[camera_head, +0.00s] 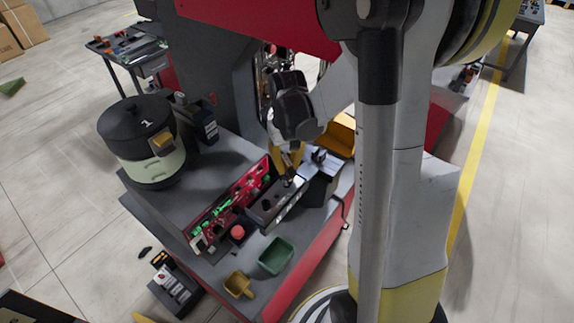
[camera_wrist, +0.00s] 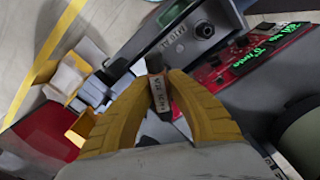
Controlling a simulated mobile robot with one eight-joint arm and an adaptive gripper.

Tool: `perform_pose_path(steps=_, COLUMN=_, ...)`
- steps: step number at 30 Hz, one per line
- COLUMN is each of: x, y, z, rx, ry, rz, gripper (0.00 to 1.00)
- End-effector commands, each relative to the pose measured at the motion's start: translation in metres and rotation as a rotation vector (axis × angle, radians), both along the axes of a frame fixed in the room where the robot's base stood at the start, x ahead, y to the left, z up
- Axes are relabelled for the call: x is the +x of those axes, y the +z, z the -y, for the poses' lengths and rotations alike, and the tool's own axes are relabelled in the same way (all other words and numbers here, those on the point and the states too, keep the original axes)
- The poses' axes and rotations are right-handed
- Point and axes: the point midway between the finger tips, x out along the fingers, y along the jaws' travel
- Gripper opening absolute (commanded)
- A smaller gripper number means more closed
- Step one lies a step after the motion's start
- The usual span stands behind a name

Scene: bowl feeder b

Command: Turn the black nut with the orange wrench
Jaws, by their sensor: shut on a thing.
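In the head view my gripper (camera_head: 288,168) points down over the bench, between the red panel and a grey block.
The red panel (camera_head: 215,215) with green lit displays stands left of my gripper. A pale green pot with a black lid (camera_head: 135,120) stands on the bench. A green tray (camera_head: 276,256) and a yellow scoop (camera_head: 238,285) are near the front edge. A yellow bin (camera_head: 340,135) is behind.

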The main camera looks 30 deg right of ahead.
Motion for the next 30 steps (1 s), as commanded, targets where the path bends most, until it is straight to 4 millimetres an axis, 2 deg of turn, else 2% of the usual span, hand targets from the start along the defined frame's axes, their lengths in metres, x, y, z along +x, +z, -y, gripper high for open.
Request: perform_pose_path(steps=30, x=0.0001, y=-0.0096, z=0.0000, rx=0.000, ry=0.000, rz=0.000, gripper=0.00)
